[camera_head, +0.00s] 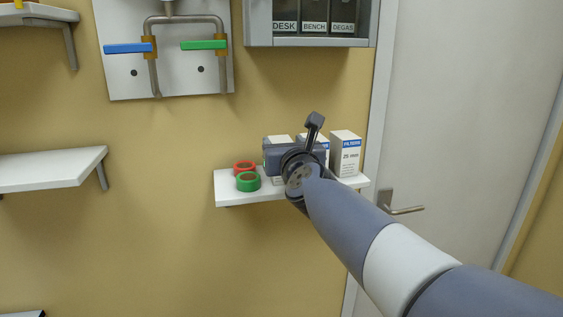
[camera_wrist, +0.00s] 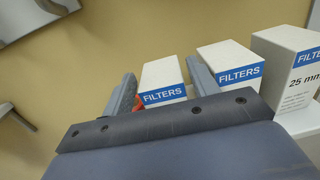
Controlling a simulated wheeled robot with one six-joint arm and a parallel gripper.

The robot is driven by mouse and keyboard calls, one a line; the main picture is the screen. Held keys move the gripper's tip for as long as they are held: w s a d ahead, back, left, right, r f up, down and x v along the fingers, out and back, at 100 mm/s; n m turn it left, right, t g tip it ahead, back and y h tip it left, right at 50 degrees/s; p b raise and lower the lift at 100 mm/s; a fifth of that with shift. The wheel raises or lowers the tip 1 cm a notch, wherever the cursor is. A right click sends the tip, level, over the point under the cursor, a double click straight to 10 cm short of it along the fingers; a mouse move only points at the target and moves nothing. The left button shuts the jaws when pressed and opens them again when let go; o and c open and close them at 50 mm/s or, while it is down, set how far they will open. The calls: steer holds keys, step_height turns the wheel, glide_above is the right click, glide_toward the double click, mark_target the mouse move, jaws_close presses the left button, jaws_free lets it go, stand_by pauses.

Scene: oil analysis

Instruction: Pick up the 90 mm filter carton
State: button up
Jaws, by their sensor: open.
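Three white filter cartons with blue "FILTERS" bands stand in a row on a small wall shelf (camera_head: 232,198). The right carton (camera_head: 347,158) reads "25 mm" and also shows in the wrist view (camera_wrist: 283,82). The left carton (camera_wrist: 162,74) and middle carton (camera_wrist: 228,58) have their size print hidden, so I cannot tell which is the 90 mm one. My gripper (camera_wrist: 160,69) is open, its fingers appearing either side of the left carton. The right finger appears in the gap before the middle carton. In the head view my gripper (camera_head: 288,150) covers much of the left and middle cartons.
A red ring (camera_head: 244,167) and a green ring (camera_head: 248,182) sit at the shelf's left end. A door with a handle (camera_head: 405,210) is close on the right. A cabinet (camera_head: 310,42) and a valve panel (camera_head: 120,75) hang above. Another shelf (camera_head: 50,168) is at left.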

mark_target(278, 136)
steer(key=shift+x, duration=1.65)
steer(key=shift+f, duration=0.2)
steer(key=shift+c, duration=0.5)
steer(key=c, duration=0.7)
